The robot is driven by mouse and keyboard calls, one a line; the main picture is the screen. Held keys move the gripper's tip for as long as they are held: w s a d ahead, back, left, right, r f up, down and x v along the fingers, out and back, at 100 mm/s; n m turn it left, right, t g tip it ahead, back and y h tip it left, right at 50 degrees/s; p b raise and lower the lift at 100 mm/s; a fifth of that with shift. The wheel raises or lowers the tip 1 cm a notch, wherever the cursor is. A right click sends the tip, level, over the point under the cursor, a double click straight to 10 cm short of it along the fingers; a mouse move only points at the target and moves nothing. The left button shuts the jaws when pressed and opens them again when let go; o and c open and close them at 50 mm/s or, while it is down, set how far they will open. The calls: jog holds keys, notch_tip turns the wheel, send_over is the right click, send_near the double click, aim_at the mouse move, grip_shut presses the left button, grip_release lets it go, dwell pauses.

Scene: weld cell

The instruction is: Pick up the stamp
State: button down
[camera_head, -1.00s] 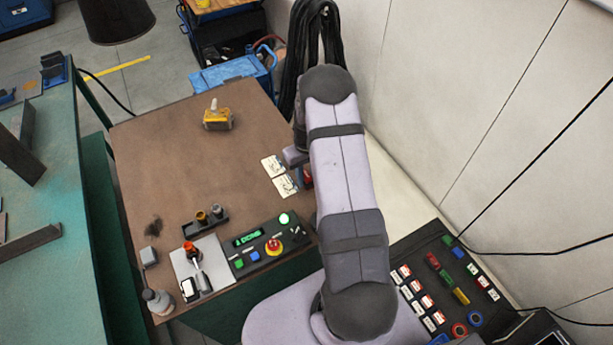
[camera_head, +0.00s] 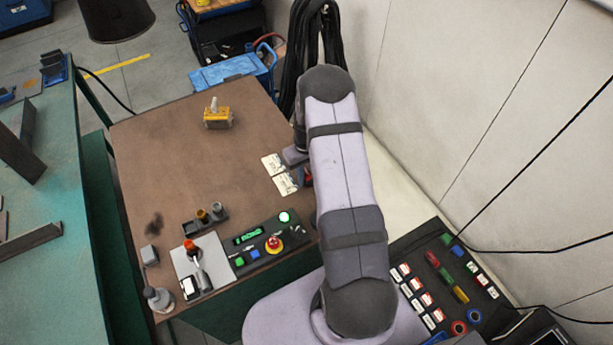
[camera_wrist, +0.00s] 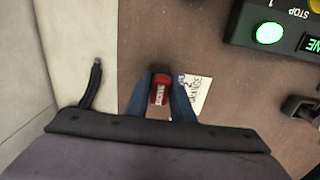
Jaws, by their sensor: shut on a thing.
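The stamp (camera_wrist: 159,93) is a small red block with white lettering and a dark end. It shows in the wrist view between the two blue fingers of my gripper (camera_wrist: 163,84), which is shut on it. In the head view my arm hides most of the gripper and stamp; only a bit of red (camera_head: 308,175) shows at the arm's left edge, near the right side of the brown table (camera_head: 180,165). I cannot tell whether the stamp touches the table.
White cards (camera_head: 285,184) lie just left of the gripper; one (camera_wrist: 198,98) shows beside the right finger. A control box (camera_head: 260,245) with a lit green button is at the table's front. A yellow device (camera_head: 217,119) stands farther back. The middle of the table is clear.

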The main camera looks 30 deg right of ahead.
aim_at(306, 171)
jog(key=shift+r+b, duration=1.55)
jog(key=shift+r, duration=3.35)
jog(key=c, duration=2.1)
grip_release()
jog(key=shift+c, duration=1.4)
jog(key=w+a+f, duration=0.3)
jog(key=a, duration=0.3)
